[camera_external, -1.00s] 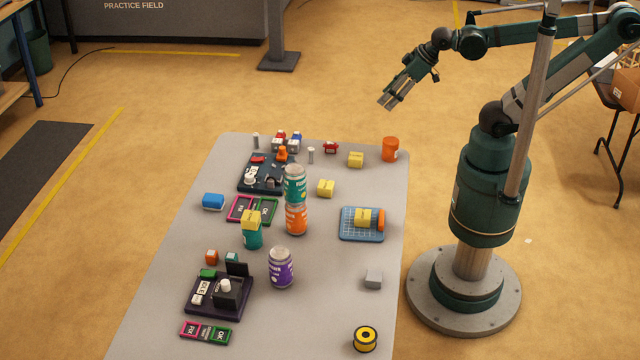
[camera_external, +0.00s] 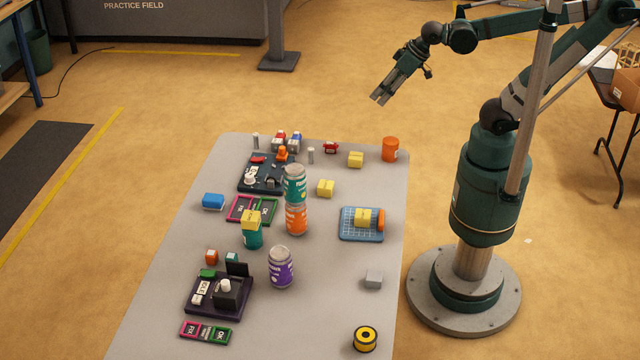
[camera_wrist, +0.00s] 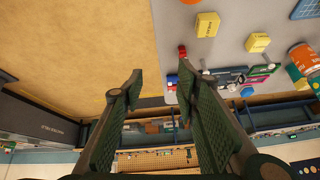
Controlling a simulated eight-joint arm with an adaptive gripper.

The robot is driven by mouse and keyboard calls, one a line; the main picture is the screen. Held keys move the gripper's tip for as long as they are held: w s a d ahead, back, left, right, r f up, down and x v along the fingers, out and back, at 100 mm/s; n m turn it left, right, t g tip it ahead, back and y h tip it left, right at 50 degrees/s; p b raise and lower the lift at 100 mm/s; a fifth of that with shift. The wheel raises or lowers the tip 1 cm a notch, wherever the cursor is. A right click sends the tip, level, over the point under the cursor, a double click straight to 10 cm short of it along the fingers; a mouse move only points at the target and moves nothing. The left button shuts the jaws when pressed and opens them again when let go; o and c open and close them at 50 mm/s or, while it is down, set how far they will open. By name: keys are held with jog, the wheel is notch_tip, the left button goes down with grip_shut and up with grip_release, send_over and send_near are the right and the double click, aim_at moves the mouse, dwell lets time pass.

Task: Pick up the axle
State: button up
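No object is plainly an axle. The likeliest candidates are two slim grey upright cylinders at the far end of the table, one at the left (camera_external: 256,141) and one nearer the middle (camera_external: 311,155). Which of them is the axle, I cannot tell. My gripper (camera_external: 379,99) hangs in the air above and beyond the table's far right corner, apart from everything. In the wrist view my gripper (camera_wrist: 160,75) has its two fingers spread with nothing between them.
The grey table (camera_external: 180,270) holds an orange cylinder (camera_external: 390,149), a red item (camera_external: 331,147), yellow blocks (camera_external: 356,159), a dark tray (camera_external: 250,186), stacked cans (camera_external: 296,218), a purple can (camera_external: 281,267) and a blue gridded plate (camera_external: 350,233).

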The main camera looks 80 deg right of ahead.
jog(key=w+a+r+m+g+p, duration=0.1)
jog(key=w+a+m+g+p, duration=0.2)
jog(key=w, duration=0.4)
jog(key=m+g+p, duration=0.3)
jog(key=m+p, duration=0.6)
jog(key=m, duration=0.4)
send_over(312, 152)
jog(key=f, duration=0.7)
jog(key=d+f, duration=0.1)
jog(key=f, duration=0.3)
jog(key=shift+f, duration=0.3)
jog(key=shift+w+a+f+m+g, duration=0.1)
jog(key=shift+a+f+m+g, duration=0.25)
jog(key=shift+f, duration=0.2)
jog(key=shift+d+f, duration=0.1)
jog(key=shift+f, duration=1.15)
jog(key=shift+f, duration=0.1)
jog(key=shift+f+b, duration=0.7)
jog(key=shift+f, duration=1.85)
